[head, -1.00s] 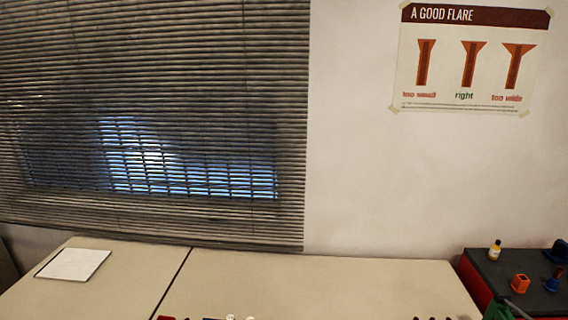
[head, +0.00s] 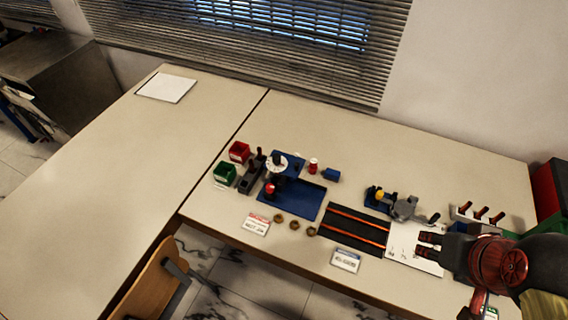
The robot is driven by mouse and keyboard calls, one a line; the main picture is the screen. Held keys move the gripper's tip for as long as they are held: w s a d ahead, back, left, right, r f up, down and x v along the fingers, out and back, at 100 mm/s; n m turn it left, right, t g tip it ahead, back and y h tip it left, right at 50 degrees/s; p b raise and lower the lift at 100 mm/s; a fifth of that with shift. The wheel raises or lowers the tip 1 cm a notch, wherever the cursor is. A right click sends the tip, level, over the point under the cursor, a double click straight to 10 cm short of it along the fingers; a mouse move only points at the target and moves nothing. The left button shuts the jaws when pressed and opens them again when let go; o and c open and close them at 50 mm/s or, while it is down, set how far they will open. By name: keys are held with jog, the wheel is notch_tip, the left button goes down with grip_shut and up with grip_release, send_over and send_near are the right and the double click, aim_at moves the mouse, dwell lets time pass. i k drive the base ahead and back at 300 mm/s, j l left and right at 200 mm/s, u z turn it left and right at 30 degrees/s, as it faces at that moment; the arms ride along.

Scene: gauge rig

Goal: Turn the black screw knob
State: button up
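A blue rig (head: 291,163) stands on the bench in the head view, with a round white dial and a black knob (head: 276,156) above it. Another dark handle (head: 434,218) sticks out to the right of a grey clamp-like device (head: 404,208). I cannot tell from this distance which of these is the screw knob. My gripper (head: 424,244) is at the right, over a white sheet, apart from both.
A blue tray (head: 303,205), red bin (head: 239,151), green bin (head: 224,172) and several brass nuts (head: 294,225) lie around the rig. A black mat with orange strips (head: 350,237) lies between rig and gripper. A chair (head: 150,283) stands at the front. The left table is mostly clear.

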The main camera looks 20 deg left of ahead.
aim_at(276, 157)
jog(key=j+u, duration=0.2)
jog(key=u, duration=0.25)
jog(key=i+j+u, duration=0.15)
jog(key=u, duration=0.3)
jog(key=i+j+u, duration=0.1)
jog(key=u, duration=0.35)
jog(key=j, duration=0.05)
